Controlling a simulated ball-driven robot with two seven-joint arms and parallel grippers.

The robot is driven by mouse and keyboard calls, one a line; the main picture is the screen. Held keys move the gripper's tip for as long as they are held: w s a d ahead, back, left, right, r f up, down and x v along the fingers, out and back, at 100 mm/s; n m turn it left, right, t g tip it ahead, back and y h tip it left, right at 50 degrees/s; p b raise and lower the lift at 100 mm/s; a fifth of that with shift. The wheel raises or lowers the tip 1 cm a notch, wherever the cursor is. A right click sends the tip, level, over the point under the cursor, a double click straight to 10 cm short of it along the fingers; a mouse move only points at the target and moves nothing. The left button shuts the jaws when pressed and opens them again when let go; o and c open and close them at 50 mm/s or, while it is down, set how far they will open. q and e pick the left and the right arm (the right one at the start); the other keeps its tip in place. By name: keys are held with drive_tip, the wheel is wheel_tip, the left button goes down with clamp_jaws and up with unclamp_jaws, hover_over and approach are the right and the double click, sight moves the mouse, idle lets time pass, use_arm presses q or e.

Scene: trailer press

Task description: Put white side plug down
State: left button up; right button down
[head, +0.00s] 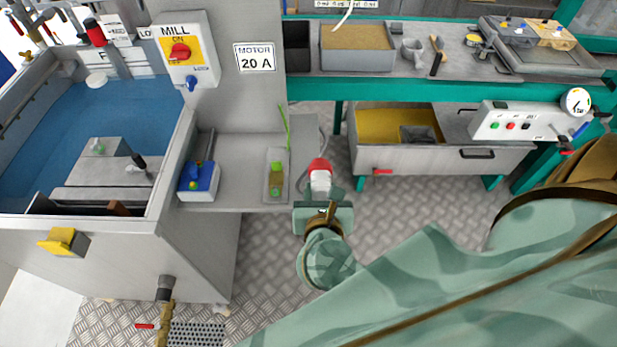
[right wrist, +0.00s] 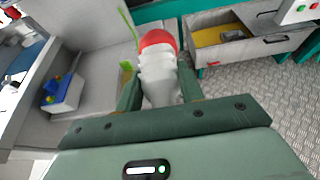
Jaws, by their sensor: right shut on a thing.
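The white side plug (head: 320,182) is a ribbed white piece with a red end, held upright or nearly so in the head view. My right gripper (head: 322,192) is shut on its white body. In the right wrist view the plug (right wrist: 158,75) sits between the two green fingers of the gripper (right wrist: 160,88), its red end pointing away. In the head view it shows just right of the grey side shelf (head: 240,150), apart from it in the picture; its height over the shelf is unclear. My left gripper is not in view.
A blue-lined tank (head: 165,215) stands left. An open drawer (head: 440,160) lies right, under the teal bench (head: 400,92).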

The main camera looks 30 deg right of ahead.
drive_tip(key=w+f, duration=0.1)
drive_tip(key=w, duration=0.1)
drive_tip(key=w+d+f+b, duration=0.1)
drive_tip(key=w+f+b, duration=0.1)
drive_tip(key=w, duration=0.1)
drive_tip(key=shift+w+d, duration=0.15)
drive_tip(key=shift+w, duration=0.15)
drive_tip(key=w+f+b, duration=0.2)
drive_tip(key=w+d+f+b, duration=0.1)
drive_tip(key=w+f+b, duration=0.1)
drive_tip(key=b, duration=0.1)
drive_tip(key=shift+w+d+f, duration=0.15)
drive_tip(key=shift+f, duration=0.25)
drive_tip(key=shift+w+d+f+b, duration=0.15)
drive_tip(key=shift+w+f+b, duration=0.1)
drive_tip(key=shift+w+b, duration=0.15)
drive_tip(key=shift+w+f, duration=0.25)
drive_tip(key=shift+f, duration=0.1)
wheel_tip(320, 180, down, 4)
drive_tip(key=b, duration=0.3)
drive_tip(key=shift+w+d+r+b, duration=0.1)
drive_tip(key=shift+r+b, duration=0.15)
drive_tip(key=shift+b, duration=0.05)
drive_tip(key=shift+r, duration=0.25)
drive_tip(key=shift+f, duration=0.15)
drive_tip(key=c, duration=0.9)
unclamp_jaws()
